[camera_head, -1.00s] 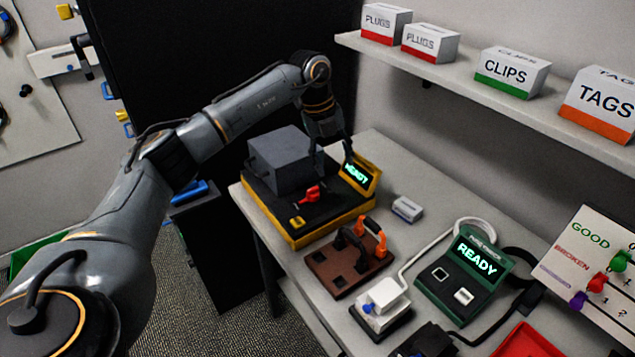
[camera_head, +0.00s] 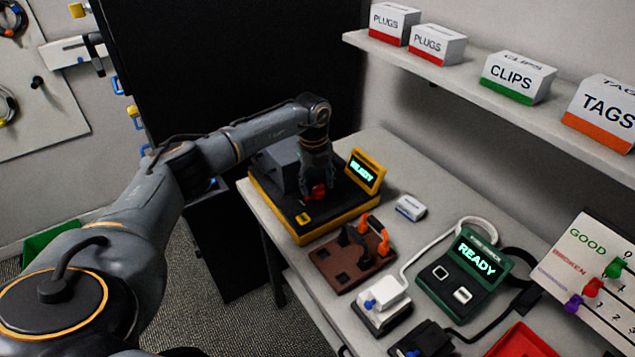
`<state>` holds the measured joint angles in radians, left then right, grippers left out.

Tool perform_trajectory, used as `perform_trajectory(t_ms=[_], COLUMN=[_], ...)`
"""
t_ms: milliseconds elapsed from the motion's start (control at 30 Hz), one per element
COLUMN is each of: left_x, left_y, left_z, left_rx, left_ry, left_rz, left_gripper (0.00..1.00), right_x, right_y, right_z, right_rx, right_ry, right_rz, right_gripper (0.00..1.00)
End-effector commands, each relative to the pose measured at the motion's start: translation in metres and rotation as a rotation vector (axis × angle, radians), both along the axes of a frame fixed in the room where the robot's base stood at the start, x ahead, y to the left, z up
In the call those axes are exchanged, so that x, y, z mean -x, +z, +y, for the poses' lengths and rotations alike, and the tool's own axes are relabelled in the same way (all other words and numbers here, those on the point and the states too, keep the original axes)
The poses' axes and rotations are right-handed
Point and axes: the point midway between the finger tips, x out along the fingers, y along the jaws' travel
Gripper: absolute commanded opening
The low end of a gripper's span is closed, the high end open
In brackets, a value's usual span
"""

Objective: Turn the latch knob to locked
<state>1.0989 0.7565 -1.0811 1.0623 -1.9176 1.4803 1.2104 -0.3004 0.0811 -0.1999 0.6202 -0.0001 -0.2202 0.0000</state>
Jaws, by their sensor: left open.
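A red latch knob (camera_head: 319,191) sits on top of the black and yellow machine (camera_head: 305,235) at the back left of the table. My left gripper (camera_head: 318,184) is open and points down right at the knob, its fingers partly covering it. Whether the fingers touch the knob I cannot tell. The knob's turned position is hard to see behind the fingers. The machine's small screen (camera_head: 362,172) reads READY. My right gripper does not show.
A grey box-shaped housing (camera_head: 274,165) stands on the machine behind my gripper. A brown fixture with orange clips (camera_head: 340,265), a white device (camera_head: 382,300) and a green READY tester (camera_head: 465,270) stand to the right. A shelf with labelled boxes (camera_head: 515,75) overhangs the back.

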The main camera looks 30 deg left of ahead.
Motion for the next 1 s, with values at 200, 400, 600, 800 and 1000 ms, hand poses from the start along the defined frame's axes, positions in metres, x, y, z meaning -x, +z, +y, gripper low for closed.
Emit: perform_trajectory(t_ms=[200,400,600,800,1000], left_x=[-0.0002,-0.0002,-0.0003,-0.0002,-0.0002], left_y=[-0.0095,-0.0095,-0.0093,-0.0093,-0.0101], left_z=[-0.0006,-0.0006,-0.0005,-0.0004,0.0], left_rx=[0.001,0.0,0.0,0.001,0.0], left_ry=[0.0,-0.001,-0.001,-0.002,-0.038], left_rz=[0.001,0.0,0.0,0.0,0.0], left_gripper=[0.55,0.55,0.15,0.02,0.02], right_x=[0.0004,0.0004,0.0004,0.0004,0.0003], right_y=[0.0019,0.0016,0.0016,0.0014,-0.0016], right_z=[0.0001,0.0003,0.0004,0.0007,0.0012], right_rx=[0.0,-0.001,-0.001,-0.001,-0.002], right_ry=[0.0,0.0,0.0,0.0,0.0], right_rz=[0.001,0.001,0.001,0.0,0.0], right_gripper=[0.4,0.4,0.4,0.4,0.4])
